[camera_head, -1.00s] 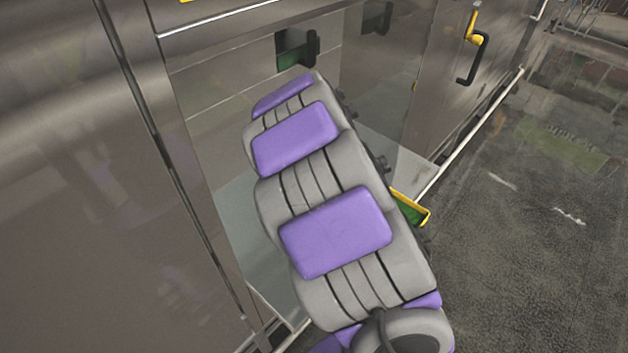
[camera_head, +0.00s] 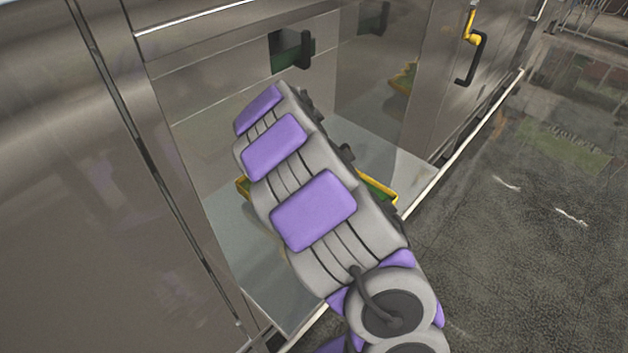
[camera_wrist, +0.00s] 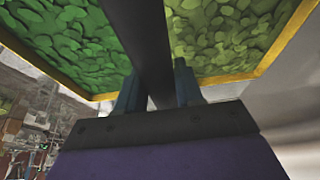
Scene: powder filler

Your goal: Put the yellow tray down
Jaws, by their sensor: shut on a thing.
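The yellow tray shows in the head view as a yellow rim (camera_head: 379,187) on the right of my arm and a yellow corner on its left. My arm hides most of it. It is inside the steel recess, over the pale floor panel; I cannot tell whether it touches it. In the wrist view the tray's yellow rim (camera_wrist: 262,72) frames green leaf-like contents on both sides of a dark bar (camera_wrist: 140,40). My gripper (camera_wrist: 158,92) is shut on that bar, which appears to be the tray's handle. In the head view my arm hides the gripper.
The pale floor panel (camera_head: 262,262) of the recess is bare in front of the tray. Steel walls (camera_head: 375,95) close in the back and right. A dark block with green (camera_head: 291,52) is on the back wall. A yellow and black handle (camera_head: 470,55) is on the right panel.

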